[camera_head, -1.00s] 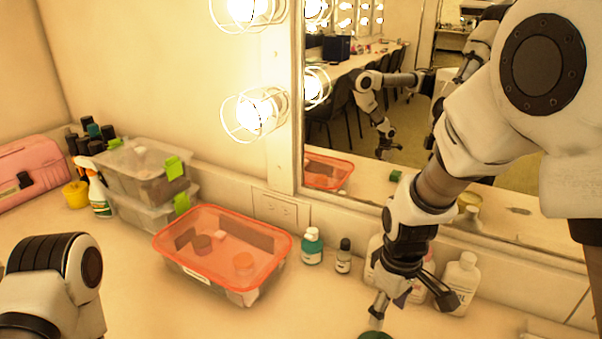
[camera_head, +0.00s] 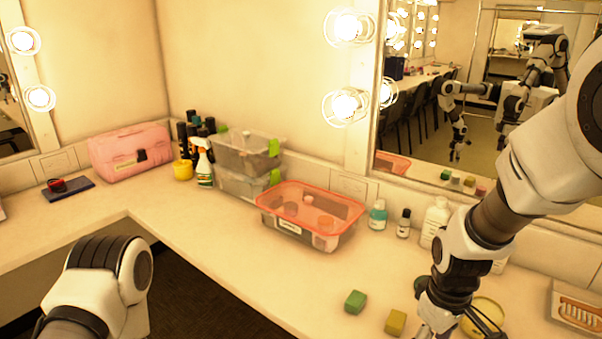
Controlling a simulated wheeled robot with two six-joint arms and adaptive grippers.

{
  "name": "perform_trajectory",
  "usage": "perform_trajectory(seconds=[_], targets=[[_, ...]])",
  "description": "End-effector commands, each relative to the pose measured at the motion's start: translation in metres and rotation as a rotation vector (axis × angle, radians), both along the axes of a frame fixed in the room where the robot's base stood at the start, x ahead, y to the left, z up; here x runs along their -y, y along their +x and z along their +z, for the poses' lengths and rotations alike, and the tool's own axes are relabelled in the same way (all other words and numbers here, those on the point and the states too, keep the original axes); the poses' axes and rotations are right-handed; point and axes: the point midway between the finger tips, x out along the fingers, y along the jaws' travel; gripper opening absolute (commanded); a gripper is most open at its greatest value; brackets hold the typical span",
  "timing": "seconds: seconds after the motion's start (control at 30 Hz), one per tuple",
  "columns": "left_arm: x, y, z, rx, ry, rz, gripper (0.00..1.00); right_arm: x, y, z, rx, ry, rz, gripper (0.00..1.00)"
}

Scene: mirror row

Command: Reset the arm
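My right arm comes in from the right, and its gripper (camera_head: 452,330) points down over the counter at the lower right, cut by the bottom edge. Its fingers look spread apart, with no object visible between them. A yellow round container (camera_head: 484,316) lies just right of the gripper, partly behind a finger. A green block (camera_head: 355,301) and a yellow block (camera_head: 396,321) rest on the counter to its left. Another green item is mostly hidden behind the gripper. Of my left arm only a rounded link shows at the lower left; its gripper is out of view.
A red-lidded bin (camera_head: 311,213), stacked clear bins (camera_head: 246,160), a pink case (camera_head: 130,151), a spray bottle (camera_head: 203,164) and several small bottles stand along the wall. A tray (camera_head: 576,309) lies at the right. The mirror (camera_head: 470,60) rises behind. The counter's front middle is clear.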

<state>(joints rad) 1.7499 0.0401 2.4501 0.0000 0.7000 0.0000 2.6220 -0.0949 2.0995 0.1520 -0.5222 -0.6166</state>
Motion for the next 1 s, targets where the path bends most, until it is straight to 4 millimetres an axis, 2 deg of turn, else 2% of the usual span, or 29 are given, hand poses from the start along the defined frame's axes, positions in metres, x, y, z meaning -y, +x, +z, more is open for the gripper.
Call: perform_trajectory(seconds=[0.03, 0.27, 0.47, 0.67, 0.8, 0.9, 1.0], targets=[[0.000, 0.000, 0.000, 0.000, 0.000, 0.000, 0.40, 0.000, 0.000, 0.000, 0.000, 0.000, 0.000, 0.61], [0.000, 0.000, 0.000, 0.001, 0.000, 0.000, 0.40, 0.001, -0.023, -0.049, -0.127, 0.009, -0.006, 0.61], [0.000, 0.000, 0.000, 0.001, 0.000, 0.000, 0.40, 0.003, -0.062, -0.097, -0.279, 0.020, -0.016, 0.61], [0.000, 0.000, 0.000, 0.000, 0.000, 0.000, 0.40, 0.009, -0.124, -0.159, -0.435, 0.021, -0.035, 0.61], [0.000, 0.000, 0.000, 0.000, 0.000, 0.000, 0.40, 0.016, -0.183, -0.210, -0.504, 0.002, -0.096, 0.61], [0.000, 0.000, 0.000, 0.000, 0.000, 0.000, 0.40, 0.022, -0.233, -0.247, -0.501, -0.025, -0.182, 0.61], [0.000, 0.000, 0.000, 0.000, 0.000, 0.000, 0.40, 0.026, -0.257, -0.268, -0.418, -0.044, -0.286, 0.61]])
